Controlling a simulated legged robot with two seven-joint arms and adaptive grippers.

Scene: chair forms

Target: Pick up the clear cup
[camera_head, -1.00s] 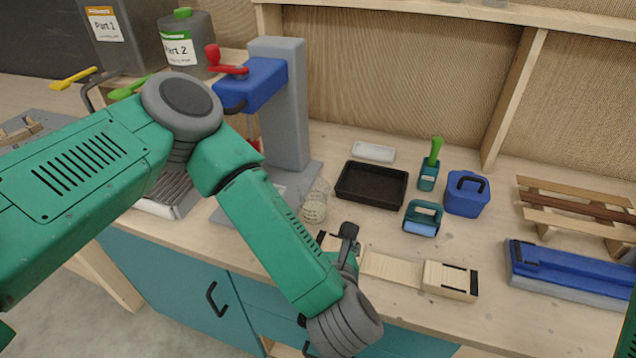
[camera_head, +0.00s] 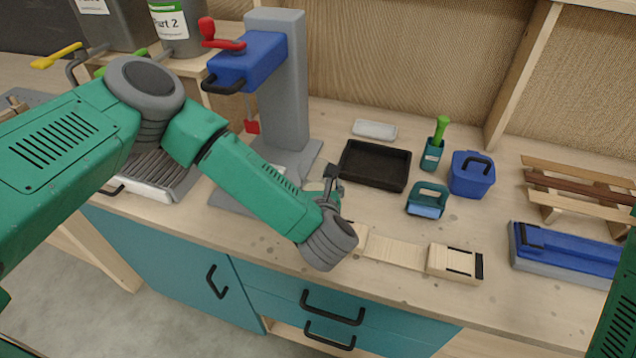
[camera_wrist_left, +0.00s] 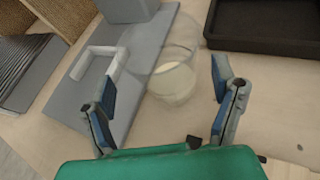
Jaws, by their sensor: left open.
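The clear cup (camera_wrist_left: 173,82) shows in the left wrist view as a faint see-through shape with a pale round bottom. It stands on the wooden worktop beside the grey base of the press. My left gripper (camera_wrist_left: 164,88) is open, with one blue-padded finger on each side of the cup in that view. I see no finger touching the cup. In the head view my left gripper (camera_head: 332,187) is low over the worktop in front of the black tray, and the cup is hidden by my arm and gripper. My right gripper is out of view.
A blue and grey press (camera_head: 283,85) with a red handle stands behind my left arm. The black tray (camera_head: 375,165) is just beyond the gripper. A wooden block piece (camera_head: 405,255) lies to its right. A teal holder (camera_head: 427,201) and blue box (camera_head: 470,174) stand further right.

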